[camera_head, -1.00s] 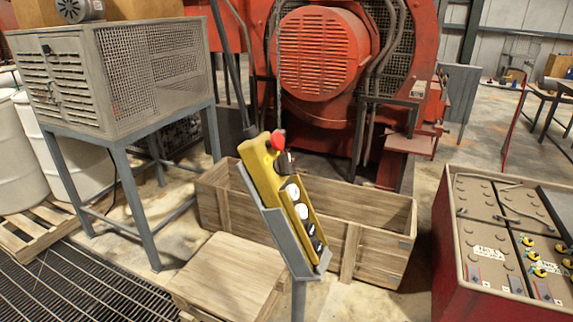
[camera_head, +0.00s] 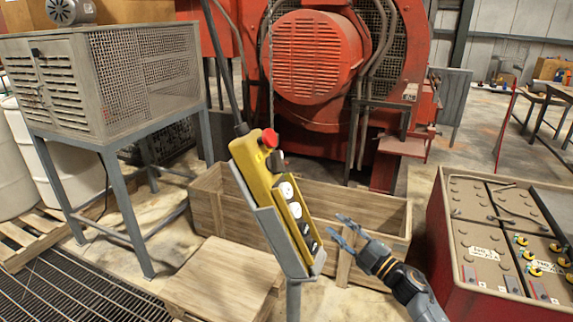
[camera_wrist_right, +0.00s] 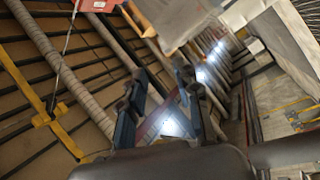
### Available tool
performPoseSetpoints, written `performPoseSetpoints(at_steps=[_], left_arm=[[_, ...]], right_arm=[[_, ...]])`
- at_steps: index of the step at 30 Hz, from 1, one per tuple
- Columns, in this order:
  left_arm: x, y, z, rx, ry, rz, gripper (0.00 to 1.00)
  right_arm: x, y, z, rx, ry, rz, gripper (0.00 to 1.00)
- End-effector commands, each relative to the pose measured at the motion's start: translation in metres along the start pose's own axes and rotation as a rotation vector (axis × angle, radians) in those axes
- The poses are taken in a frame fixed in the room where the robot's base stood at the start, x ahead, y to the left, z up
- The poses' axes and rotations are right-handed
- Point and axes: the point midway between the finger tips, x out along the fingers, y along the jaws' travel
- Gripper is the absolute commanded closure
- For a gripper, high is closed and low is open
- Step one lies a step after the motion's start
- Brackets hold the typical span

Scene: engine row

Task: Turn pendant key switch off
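The yellow pendant (camera_head: 262,178) sits tilted in a grey holder on a post, in the middle of the head view. It has a red mushroom button (camera_head: 269,138) at its top and a dark knob (camera_head: 276,160) just below, which may be the key switch; its setting is too small to read. White and black buttons follow down its face. My right gripper (camera_head: 337,224) is open and empty, to the right of the pendant's lower half and apart from it. Its two spread fingers also show in the right wrist view (camera_wrist_right: 162,78). My left gripper is not in view.
A wooden crate (camera_head: 377,208) stands behind the pendant, and a wooden box (camera_head: 215,280) stands low in front. A red battery cabinet (camera_head: 452,255) is at right. A grey vented cabinet (camera_head: 150,85) stands at left. A black cable (camera_head: 222,70) rises from the pendant's top.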

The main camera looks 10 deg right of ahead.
Motion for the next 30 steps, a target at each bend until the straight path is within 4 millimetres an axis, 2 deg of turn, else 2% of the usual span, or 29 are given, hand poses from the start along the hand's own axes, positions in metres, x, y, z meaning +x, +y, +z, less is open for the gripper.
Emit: performPoseSetpoints(at_steps=[1, 2, 3, 5, 6, 9, 10, 12, 15, 19, 23, 30], left_arm=[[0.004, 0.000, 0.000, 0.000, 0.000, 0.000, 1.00], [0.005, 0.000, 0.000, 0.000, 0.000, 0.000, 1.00], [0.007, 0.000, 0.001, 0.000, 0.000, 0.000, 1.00], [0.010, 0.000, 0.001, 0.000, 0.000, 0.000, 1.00], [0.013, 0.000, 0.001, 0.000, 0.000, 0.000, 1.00], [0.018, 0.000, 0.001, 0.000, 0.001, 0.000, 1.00], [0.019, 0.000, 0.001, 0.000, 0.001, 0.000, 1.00], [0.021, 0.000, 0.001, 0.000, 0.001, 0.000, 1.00], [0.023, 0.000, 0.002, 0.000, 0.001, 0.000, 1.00], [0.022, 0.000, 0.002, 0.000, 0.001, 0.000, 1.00], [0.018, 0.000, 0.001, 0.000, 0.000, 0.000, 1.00], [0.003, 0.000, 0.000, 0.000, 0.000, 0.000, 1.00]], right_arm=[[0.017, 0.045, -0.040, -0.125, 0.129, 0.008, 0.68], [0.024, 0.068, -0.066, -0.201, 0.205, 0.003, 0.68], [0.029, 0.096, -0.103, -0.317, 0.307, -0.010, 0.68], [0.028, 0.132, -0.162, -0.521, 0.458, -0.049, 0.68], [0.022, 0.151, -0.200, -0.679, 0.547, -0.091, 0.68], [-0.004, 0.175, -0.263, -1.039, 0.668, -0.223, 0.68], [-0.012, 0.179, -0.274, -1.135, 0.680, -0.262, 0.68], [-0.029, 0.188, -0.290, -1.322, 0.676, -0.349, 0.68], [-0.045, 0.198, -0.299, -1.499, 0.635, -0.437, 0.68], [-0.054, 0.203, -0.302, -1.591, 0.596, -0.490, 0.68], [-0.046, 0.198, -0.303, -1.597, 0.595, -0.496, 0.68], [-0.010, 0.169, -0.307, -1.591, 0.600, -0.492, 0.68]])
